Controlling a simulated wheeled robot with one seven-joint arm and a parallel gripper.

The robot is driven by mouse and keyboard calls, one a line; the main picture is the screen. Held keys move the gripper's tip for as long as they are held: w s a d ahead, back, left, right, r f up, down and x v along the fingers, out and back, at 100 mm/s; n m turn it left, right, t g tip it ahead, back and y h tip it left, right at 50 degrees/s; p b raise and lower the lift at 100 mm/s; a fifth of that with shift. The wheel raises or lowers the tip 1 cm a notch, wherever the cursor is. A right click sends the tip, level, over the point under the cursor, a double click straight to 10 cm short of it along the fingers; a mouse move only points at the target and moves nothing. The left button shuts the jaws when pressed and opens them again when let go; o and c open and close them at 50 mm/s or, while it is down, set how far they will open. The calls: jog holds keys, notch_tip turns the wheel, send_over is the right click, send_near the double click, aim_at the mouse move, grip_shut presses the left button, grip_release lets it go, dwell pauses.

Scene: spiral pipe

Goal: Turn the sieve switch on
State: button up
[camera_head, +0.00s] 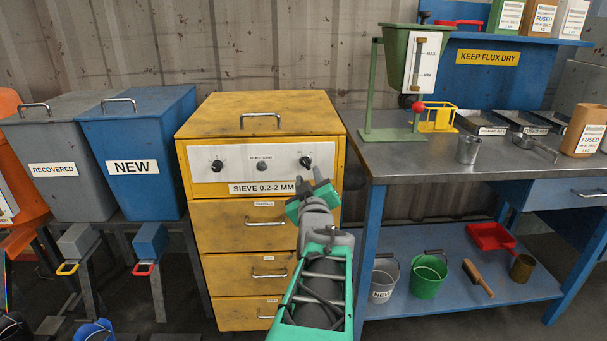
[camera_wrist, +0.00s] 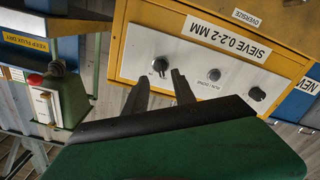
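The yellow sieve cabinet (camera_head: 260,150) has a pale control panel (camera_head: 232,164) labelled "SIEVE 0.2-2 MM". The panel carries a dark knob (camera_head: 216,166) at left, a grey round button or lamp (camera_head: 262,166) in the middle, and a dark switch knob (camera_head: 305,162) at right. The wrist view shows the panel upside down, with the right-hand switch knob (camera_wrist: 160,66) just beyond my fingertips, roughly between them. My gripper (camera_head: 309,181) is open and empty in front of the panel's right end, seemingly apart from the knob. The knob's small markings are unreadable.
A steel-topped workbench (camera_head: 400,165) with a green hopper (camera_head: 410,55) stands close on the right. The blue NEW bin (camera_head: 140,140) and grey RECOVERED bin (camera_head: 60,150) stand left. Cabinet drawers (camera_head: 235,235) below the panel are shut.

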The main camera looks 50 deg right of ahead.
aim_at(307, 166)
jog(key=x, duration=0.6)
jog(key=shift+w+d+b, duration=0.15)
jog(key=shift+w+b, duration=0.05)
jog(key=shift+b, duration=0.2)
jog(key=shift+c, duration=0.3)
grip_shut()
